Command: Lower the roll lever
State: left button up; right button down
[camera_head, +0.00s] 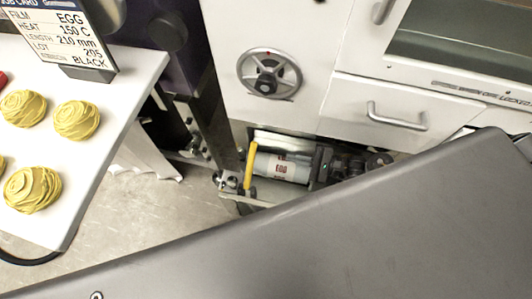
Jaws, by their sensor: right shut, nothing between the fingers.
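The roll lever, a short yellow bar (250,166), stands nearly upright in the picture at the left end of a white film roll (281,167) marked EGG in red. The roll sits low in the machine, below the white cabinet. My right gripper (327,165) is a dark shape at the right end of the roll. It is shut and empty, and a gap about as long as the roll separates it from the lever. Its fingertips are hard to make out. My left gripper is not in view.
A white table (110,130) with yellow noodle nests (76,120) and a job card (60,36) is at the left. A handwheel (269,74) and a drawer handle (397,118) stick out above the roll. A large grey surface covers the lower right. Floor shows left of the roll.

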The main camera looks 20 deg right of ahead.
aim_at(250, 166)
jog(key=shift+w+a+r, duration=0.1)
jog(key=shift+a, duration=0.05)
jog(key=x, duration=1)
dwell(0.4)
